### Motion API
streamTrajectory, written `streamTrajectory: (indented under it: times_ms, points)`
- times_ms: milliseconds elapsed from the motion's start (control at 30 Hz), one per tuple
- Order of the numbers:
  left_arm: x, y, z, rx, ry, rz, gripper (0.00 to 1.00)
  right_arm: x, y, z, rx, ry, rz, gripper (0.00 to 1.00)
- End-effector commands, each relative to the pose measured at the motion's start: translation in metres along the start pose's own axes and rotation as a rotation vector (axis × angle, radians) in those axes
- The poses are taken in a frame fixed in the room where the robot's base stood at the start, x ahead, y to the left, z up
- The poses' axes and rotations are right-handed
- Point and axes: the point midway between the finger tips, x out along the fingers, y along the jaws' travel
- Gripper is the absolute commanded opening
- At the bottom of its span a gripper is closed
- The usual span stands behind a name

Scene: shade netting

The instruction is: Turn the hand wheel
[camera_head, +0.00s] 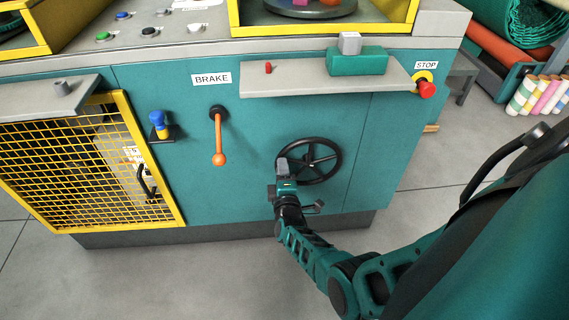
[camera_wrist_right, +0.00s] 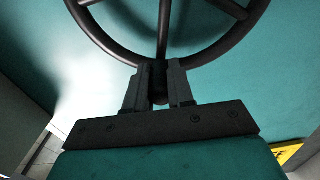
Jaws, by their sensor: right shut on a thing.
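The black hand wheel (camera_head: 336,152) with several spokes is mounted on the teal front panel of the machine, below the small shelf. My right gripper (camera_head: 283,172) reaches its lower left rim in the head view. The exact contact is partly hidden by the fingers. My left gripper is not in view.
An orange brake lever (camera_head: 219,143) hangs left of the wheel. A grey shelf (camera_head: 290,84) juts out above, carrying a green block (camera_head: 357,62). A red stop button (camera_head: 427,90) sits right. A yellow mesh guard (camera_head: 75,165) stands left. The floor is clear in front.

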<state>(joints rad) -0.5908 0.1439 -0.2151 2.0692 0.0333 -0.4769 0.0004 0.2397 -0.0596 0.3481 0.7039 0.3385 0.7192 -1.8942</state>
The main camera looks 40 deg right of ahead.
Motion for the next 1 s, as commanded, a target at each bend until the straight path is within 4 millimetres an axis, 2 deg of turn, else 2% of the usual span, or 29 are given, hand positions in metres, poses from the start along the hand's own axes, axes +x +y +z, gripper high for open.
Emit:
streamTrajectory:
  times_ms: [33, 633, 1000]
  points:
    - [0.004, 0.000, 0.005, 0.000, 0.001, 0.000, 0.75, 0.000, -0.009, -0.001, -0.045, 0.001, -0.004, 0.00]
    - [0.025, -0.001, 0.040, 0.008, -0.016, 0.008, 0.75, 0.000, -0.056, 0.003, -0.594, 0.001, -0.002, 0.00]
    - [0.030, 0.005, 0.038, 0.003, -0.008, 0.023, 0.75, 0.000, -0.071, 0.012, -0.582, -0.001, -0.001, 0.00]
